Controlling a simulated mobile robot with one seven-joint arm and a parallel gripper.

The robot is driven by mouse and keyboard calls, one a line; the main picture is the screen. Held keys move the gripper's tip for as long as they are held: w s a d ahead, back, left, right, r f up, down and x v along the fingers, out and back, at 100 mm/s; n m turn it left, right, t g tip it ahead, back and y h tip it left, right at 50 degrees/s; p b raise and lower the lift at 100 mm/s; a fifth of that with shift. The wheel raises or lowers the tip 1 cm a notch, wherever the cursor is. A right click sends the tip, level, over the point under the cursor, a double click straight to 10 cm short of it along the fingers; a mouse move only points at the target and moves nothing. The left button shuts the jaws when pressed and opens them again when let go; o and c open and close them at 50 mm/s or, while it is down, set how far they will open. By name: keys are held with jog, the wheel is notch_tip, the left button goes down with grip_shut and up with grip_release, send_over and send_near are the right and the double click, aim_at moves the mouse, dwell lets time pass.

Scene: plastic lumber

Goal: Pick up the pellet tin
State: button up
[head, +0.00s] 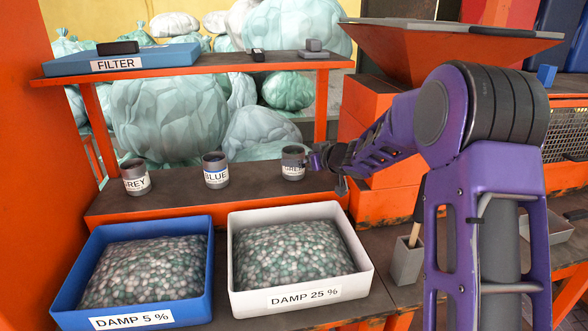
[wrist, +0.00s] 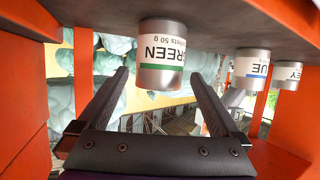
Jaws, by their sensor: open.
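Three grey pellet tins stand in a row on the orange-framed shelf. The left one is the GREY tin (head: 136,179), the middle one the BLUE tin (head: 215,170) and the right one the GREEN tin (head: 293,163). My gripper (head: 326,163) is just right of the GREEN tin, with its fingers partly hidden in the head view. In the upside-down wrist view the GREEN tin (wrist: 162,58), marked 50 g, shows between the two open fingertips (wrist: 160,74). I see no finger clearly touching it. The BLUE tin (wrist: 252,68) and GREY tin (wrist: 288,75) show to the right.
In front stand a blue DAMP 5 % tray (head: 90,319) and a white DAMP 25 % tray (head: 362,272), both holding bagged pellets. An upper shelf (head: 205,69) with a blue FILTER box (head: 150,57) overhangs the tins. An orange hopper (head: 410,45) rises at right.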

aim_at(292, 151)
jog(key=x, duration=0.5)
jog(key=b+x, duration=0.1)
jog(key=x, duration=0.1)
jog(key=shift+s+f, duration=0.15)
jog(key=shift+f, duration=0.25)
jog(key=shift+w+a+f, duration=0.15)
jog(key=shift+w+a, duration=0.05)
jog(key=shift+w, duration=0.25)
jog(key=c, duration=1.3)
